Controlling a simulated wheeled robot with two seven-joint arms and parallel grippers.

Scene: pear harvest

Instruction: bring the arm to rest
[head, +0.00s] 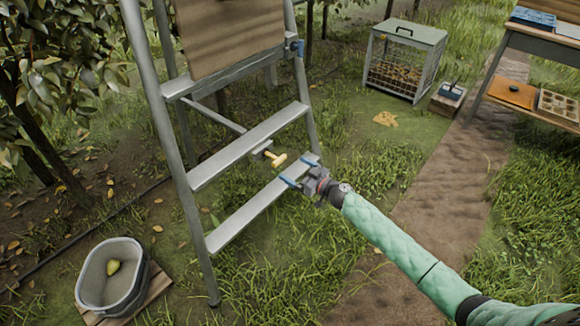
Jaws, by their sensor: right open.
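My right arm, in a green sleeve, reaches in from the lower right of the head view. Its gripper (300,172) is open, with its blue-tipped fingers apart at the right end of a lower step of the metal ladder (250,212). I see nothing held between the fingers; whether they touch the step I cannot tell. A small yellow-handled thing (278,160) shows just beyond the gripper, near the step above. My left gripper is not in view.
A grey tub (82,290) with one pear (113,267) stands at the lower left. A wire-sided crate (399,84) stands at the back, near a small wooden box (447,100). A wooden shelf table (550,46) is at the upper right.

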